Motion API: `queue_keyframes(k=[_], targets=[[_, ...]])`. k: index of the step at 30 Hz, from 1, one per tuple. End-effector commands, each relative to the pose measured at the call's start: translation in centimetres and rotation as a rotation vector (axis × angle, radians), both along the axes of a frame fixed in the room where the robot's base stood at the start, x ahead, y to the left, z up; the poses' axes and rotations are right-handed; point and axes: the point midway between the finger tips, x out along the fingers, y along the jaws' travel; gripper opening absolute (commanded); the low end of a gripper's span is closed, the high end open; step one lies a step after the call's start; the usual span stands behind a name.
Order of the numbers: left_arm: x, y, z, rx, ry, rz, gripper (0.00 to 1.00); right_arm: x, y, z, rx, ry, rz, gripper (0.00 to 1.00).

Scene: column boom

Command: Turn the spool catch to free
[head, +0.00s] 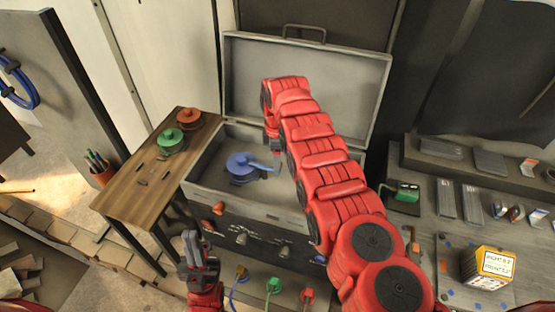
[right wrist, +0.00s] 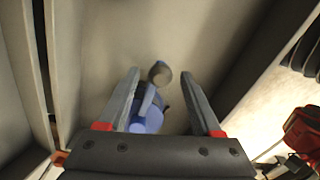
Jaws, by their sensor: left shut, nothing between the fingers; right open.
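A blue spool (head: 240,172) sits in the open grey case (head: 205,165), with a blue arm reaching to the right. In the right wrist view the blue spool (right wrist: 148,118) shows partly, with a grey round knob (right wrist: 160,73) at its far end. My right gripper (right wrist: 160,72) is open; the knob appears between its fingertips, though I cannot tell whether it is at the same depth. In the head view the right gripper (head: 272,146) hangs over the case near the blue arm. My left gripper (head: 192,250) is shut and empty in front of the case.
A wooden side table (head: 140,185) holds a green spool (head: 171,141) and an orange spool (head: 189,118). The case's raised lid (head: 340,90) stands behind my right arm. Coloured plugs (head: 273,286) lie below the case front. A cluttered bench (head: 430,225) stands at right.

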Motion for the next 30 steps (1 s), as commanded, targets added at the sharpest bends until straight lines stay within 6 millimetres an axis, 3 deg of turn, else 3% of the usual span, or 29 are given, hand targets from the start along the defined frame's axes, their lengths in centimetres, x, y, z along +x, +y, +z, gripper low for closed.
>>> queue_keyframes(k=[5,15,30], targets=[[-0.01,0.00,0.02,0.000,0.000,0.000,0.00,0.00,-0.01,0.02,0.000,0.000,0.000,0.63],[0.00,0.00,0.01,0.000,0.000,0.000,0.00,-0.02,-0.01,0.02,0.000,0.001,0.000,0.01],[0.00,0.00,0.54,0.000,0.000,0.000,0.00,-0.29,0.04,0.00,-0.002,0.005,-0.033,0.00]])
